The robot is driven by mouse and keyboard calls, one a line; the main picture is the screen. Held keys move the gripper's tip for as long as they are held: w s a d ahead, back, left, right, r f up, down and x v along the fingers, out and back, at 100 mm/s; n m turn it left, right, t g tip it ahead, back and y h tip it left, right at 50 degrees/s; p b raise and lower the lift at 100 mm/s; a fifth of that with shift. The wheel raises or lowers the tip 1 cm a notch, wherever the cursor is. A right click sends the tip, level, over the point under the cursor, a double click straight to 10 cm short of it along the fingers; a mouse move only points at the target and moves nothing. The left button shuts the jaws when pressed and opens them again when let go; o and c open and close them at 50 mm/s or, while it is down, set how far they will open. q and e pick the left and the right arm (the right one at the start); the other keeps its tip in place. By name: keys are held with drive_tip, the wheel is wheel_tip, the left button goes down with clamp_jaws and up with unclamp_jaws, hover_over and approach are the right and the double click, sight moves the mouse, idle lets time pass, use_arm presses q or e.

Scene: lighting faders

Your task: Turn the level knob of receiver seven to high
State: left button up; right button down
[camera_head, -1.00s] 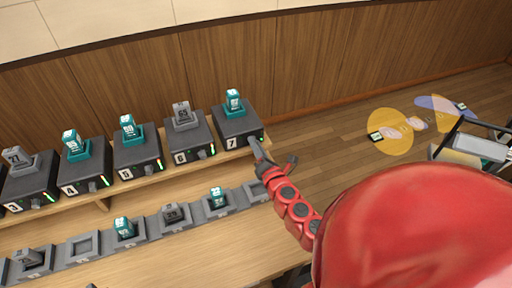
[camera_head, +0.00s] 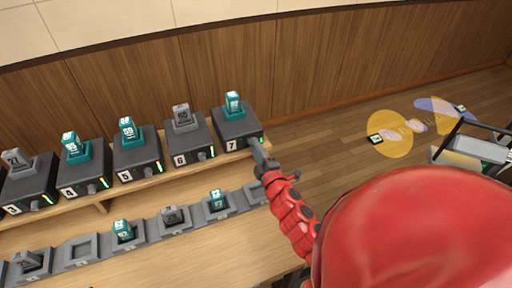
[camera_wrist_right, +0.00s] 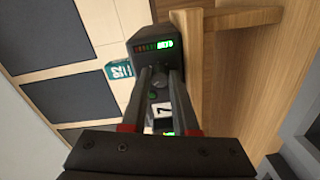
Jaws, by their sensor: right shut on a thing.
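Receiver seven (camera_head: 236,127) is the rightmost dark box on the raised shelf, with a teal handset in its top and a white "7" label on its front. It also shows in the right wrist view (camera_wrist_right: 140,40), with a row of small lights, some lit green. My right gripper (camera_head: 257,146) reaches its front from the right. In the right wrist view the two fingers (camera_wrist_right: 157,80) are shut on the dark round level knob (camera_wrist_right: 157,95), which they partly hide. The knob's exact setting cannot be read. My left gripper is not in view.
Receiver six (camera_head: 189,139) and several similar boxes stand to the left on the same shelf. Below is a row of grey cradles (camera_head: 160,229), some holding packs, some empty. A wooden wall is behind; open floor with coloured circles (camera_head: 388,134) lies to the right.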

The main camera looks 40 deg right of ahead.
drive_tip(key=m+b, duration=0.1)
drive_tip(key=m, duration=1.3)
drive_tip(key=m+b, duration=0.1)
drive_tip(key=m, duration=1.4)
drive_tip(key=shift+a+f, duration=0.15)
drive_tip(key=shift+a, duration=0.05)
drive_tip(key=shift+m+b, duration=0.55)
drive_tip(key=shift+m, duration=1.35)
drive_tip(key=c, duration=0.7)
unclamp_jaws()
drive_tip(key=shift+w, duration=0.1)
